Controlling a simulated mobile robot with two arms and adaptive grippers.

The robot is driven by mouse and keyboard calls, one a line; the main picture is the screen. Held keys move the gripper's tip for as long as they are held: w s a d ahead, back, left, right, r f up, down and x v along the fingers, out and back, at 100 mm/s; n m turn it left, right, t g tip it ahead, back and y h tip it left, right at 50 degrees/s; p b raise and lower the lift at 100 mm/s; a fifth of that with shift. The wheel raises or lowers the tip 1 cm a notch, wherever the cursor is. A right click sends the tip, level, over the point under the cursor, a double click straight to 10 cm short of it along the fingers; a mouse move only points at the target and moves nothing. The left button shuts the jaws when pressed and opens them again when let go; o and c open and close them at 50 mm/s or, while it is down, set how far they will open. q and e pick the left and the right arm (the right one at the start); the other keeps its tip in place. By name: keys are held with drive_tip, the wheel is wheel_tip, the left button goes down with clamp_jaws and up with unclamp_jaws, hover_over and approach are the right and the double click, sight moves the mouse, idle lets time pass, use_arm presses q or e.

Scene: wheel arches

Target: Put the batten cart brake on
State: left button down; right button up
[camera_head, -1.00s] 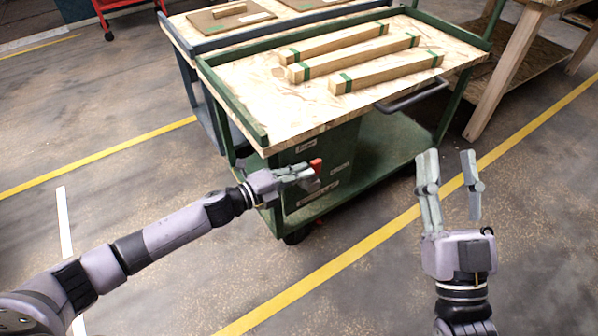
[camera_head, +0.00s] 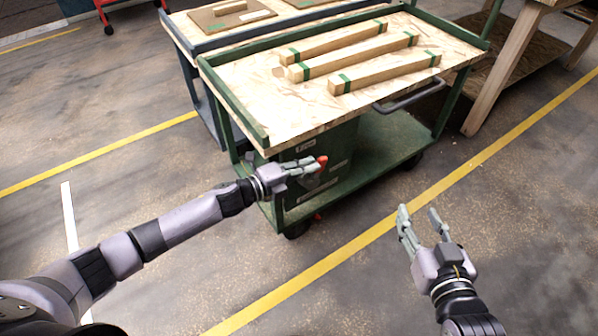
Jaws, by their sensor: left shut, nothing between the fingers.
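The batten cart (camera_head: 262,133) is green with a pale board top, and three wooden battens with green bands lie on it. A green box with labels (camera_head: 345,150) sits under the top. A red knob (camera_head: 322,161) shows in front of the box. My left gripper (camera_head: 315,165) is shut and empty, with its fingertips right at the red knob; I cannot tell if they touch it. A small red part (camera_head: 318,216) shows low by the cart's near wheel (camera_head: 297,229). My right gripper (camera_head: 420,215) is open and empty over the floor, to the right of the cart.
A dark handle (camera_head: 410,96) sticks out from the cart's right side. A second cart (camera_head: 207,42) stands close behind. A wooden bench (camera_head: 500,75) stands at the right. The floor with yellow lines is clear in front.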

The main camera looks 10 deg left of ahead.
use_arm(q)
drive_tip(key=shift+w+d+r+p, duration=0.1)
drive_tip(key=shift+w+d+p, duration=0.2)
drive_tip(key=shift+w+d, duration=0.3)
use_arm(e)
drive_tip(key=shift+s+d+f+g, duration=0.25)
drive_tip(key=shift+s+f+g, duration=0.2)
drive_tip(key=shift+f, duration=0.3)
drive_tip(key=shift+s+d+f+g, duration=0.2)
drive_tip(key=shift+s+f+g, duration=0.25)
drive_tip(key=shift+f, duration=0.25)
